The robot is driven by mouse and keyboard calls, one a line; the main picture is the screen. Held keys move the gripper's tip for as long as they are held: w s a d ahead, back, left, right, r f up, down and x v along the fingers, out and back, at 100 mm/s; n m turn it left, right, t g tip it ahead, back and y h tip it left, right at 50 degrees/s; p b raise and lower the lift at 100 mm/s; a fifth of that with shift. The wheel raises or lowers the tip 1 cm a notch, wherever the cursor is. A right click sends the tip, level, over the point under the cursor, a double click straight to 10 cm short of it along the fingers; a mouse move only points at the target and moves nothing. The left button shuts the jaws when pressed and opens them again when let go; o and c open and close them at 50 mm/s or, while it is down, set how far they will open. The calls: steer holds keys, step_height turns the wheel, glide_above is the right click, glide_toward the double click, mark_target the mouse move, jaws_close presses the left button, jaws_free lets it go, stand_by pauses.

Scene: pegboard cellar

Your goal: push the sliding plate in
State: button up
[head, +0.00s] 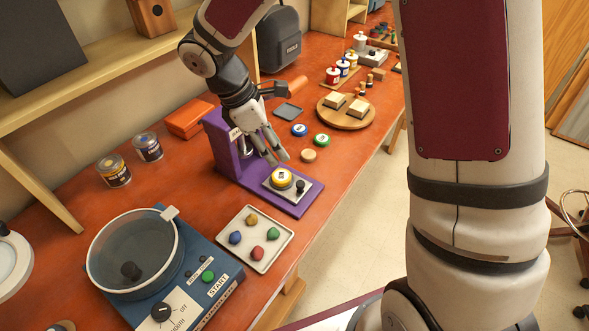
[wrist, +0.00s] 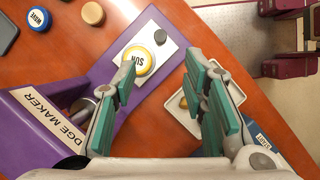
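The purple badge maker (head: 229,164) stands on the orange bench, its lettered side also showing in the wrist view (wrist: 45,115). Its pale sliding plate (head: 290,195) sticks out toward the front edge on the purple base. A yellow badge marked SUN (head: 281,178) lies on the plate, with a dark knob (head: 300,186) at the plate's outer end; the knob shows clear of my fingers in the wrist view (wrist: 160,37). My gripper (head: 279,158) is just above the plate and badge, pointing down. Its teal-padded fingers (wrist: 161,75) are apart with nothing between them.
A pale tray with coloured pieces (head: 258,260) and a blue machine with a round drum (head: 201,283) stand nearer. Blue (head: 299,130) and green (head: 321,140) badges and a wooden disc (head: 308,155) lie beyond the badge maker. The bench's front edge is close by the plate.

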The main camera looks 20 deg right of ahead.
mark_target(299, 183)
steer(key=p+x, duration=0.2)
steer(key=x, duration=1.1)
steer(key=shift+s+d+f, duration=0.1)
steer(key=shift+d+f, duration=0.05)
steer(key=shift+f, duration=0.25)
jaws_close()
